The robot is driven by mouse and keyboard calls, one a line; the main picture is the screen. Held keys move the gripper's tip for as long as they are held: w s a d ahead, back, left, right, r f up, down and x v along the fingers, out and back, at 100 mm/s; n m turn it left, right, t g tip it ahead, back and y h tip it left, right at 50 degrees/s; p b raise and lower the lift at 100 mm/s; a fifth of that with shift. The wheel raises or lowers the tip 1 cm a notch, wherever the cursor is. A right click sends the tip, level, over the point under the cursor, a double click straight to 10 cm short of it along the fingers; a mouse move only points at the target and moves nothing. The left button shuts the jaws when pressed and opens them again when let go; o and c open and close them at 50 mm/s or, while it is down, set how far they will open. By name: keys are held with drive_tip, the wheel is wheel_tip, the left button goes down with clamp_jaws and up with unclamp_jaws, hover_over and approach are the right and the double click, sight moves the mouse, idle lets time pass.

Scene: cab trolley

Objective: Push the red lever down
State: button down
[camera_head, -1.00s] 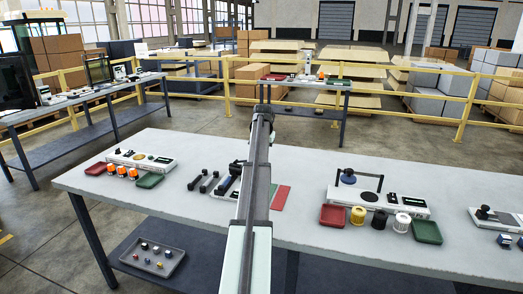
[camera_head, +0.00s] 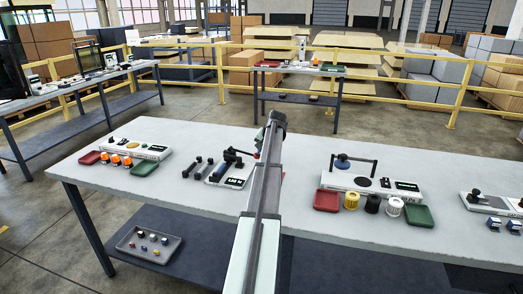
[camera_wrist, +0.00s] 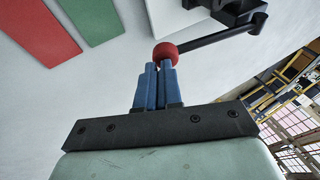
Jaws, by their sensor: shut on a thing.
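The red lever's round knob (camera_wrist: 165,53) sits at the tips of my gripper (camera_wrist: 159,68) in the wrist view, on the end of a black rod (camera_wrist: 215,39). My blue fingers are close together and shut on the knob. In the head view the lever's black arm (camera_head: 236,154) slants over its base unit, with a small display (camera_head: 235,182). A bit of the red knob (camera_head: 257,156) shows beside my arm. My gripper is hidden behind my arm in the head view.
Flat green (camera_wrist: 91,17) and red (camera_wrist: 38,32) panels lie on the bench top (camera_head: 100,178). Dark dumbbell-shaped pieces (camera_head: 196,169) lie left of the lever unit. A device with a hinged arm (camera_head: 360,185), trays and spools stands to the right.

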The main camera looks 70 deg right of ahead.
drive_tip(key=shift+a+f, duration=0.1)
drive_tip(key=shift+f, duration=0.3)
drive_tip(key=shift+s+r, duration=0.15)
drive_tip(key=shift+r, duration=0.15)
drive_tip(key=d+v, duration=0.1)
drive_tip(key=v, duration=1.2)
drive_tip(key=shift+s+r, duration=0.35)
drive_tip(key=shift+s, duration=0.2)
